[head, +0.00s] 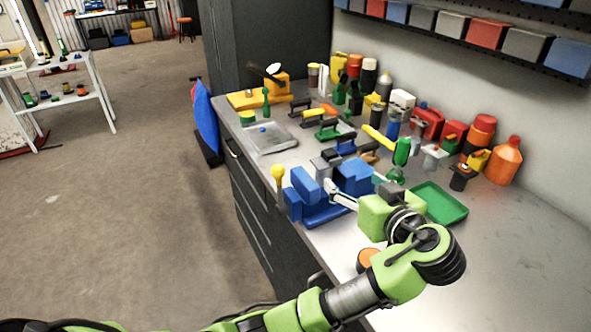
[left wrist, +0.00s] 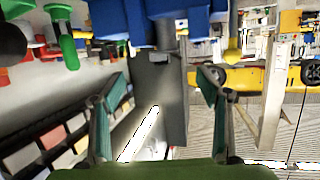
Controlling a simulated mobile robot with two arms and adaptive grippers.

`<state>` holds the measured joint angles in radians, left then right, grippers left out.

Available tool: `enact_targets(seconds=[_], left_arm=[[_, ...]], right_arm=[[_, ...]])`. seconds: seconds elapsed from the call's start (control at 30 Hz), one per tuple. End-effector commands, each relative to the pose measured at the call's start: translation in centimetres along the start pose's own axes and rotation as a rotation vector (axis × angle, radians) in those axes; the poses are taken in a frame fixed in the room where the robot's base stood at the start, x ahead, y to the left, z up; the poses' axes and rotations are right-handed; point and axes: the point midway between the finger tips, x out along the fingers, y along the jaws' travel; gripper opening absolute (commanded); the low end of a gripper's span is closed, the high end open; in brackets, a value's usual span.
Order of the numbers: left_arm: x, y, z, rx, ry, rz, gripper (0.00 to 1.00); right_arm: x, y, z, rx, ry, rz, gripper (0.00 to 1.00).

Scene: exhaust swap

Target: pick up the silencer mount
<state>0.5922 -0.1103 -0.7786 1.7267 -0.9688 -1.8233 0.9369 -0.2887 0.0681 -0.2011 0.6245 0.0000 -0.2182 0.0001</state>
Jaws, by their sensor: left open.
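My left gripper (head: 350,184) reaches over the blue vise (head: 304,188) on the workbench, its fingers apart. In the left wrist view the open fingers (left wrist: 163,84) stand either side of a dark grey upright surface, with nothing gripped. The vise's blue body (left wrist: 180,14) fills the top of that view, beyond the fingertips. I cannot identify the silencer mount for certain; a small grey block (head: 323,167) shows at the vise, partly hidden. My right gripper is out of view.
The workbench (head: 500,270) is bare at the front right. A green tray (head: 440,203) lies right of my left gripper. Hand tools, a shallow metal tray (head: 270,139) and several bottles crowd the back. An orange bottle (head: 505,162) stands near the wall.

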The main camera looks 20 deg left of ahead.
Motion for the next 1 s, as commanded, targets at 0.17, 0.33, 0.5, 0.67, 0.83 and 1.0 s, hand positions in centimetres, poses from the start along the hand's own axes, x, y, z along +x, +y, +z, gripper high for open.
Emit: enact_targets(seconds=[0.17, 0.33, 0.5, 0.67, 0.83, 1.0], left_arm=[[-0.5, 0.4, -0.6, -0.053, -0.002, -0.016, 0.69], [2.6, 0.1, -0.8, -0.051, -0.002, -0.021, 0.69], [5.8, 0.1, -0.7, -0.051, -0.002, -0.019, 0.69], [7.2, 0.1, -0.6, -0.053, -0.003, -0.015, 0.69], [8.5, -0.2, -0.9, -0.051, -0.003, -0.018, 0.69], [10.8, -0.8, -1.2, -0.050, -0.002, -0.018, 0.69]], right_arm=[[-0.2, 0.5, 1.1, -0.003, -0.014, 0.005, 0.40], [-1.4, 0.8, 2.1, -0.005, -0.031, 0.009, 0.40], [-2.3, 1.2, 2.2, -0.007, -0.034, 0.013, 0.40], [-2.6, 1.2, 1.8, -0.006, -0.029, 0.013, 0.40], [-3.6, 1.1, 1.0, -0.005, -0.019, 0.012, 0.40], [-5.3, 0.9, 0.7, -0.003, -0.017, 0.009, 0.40]])
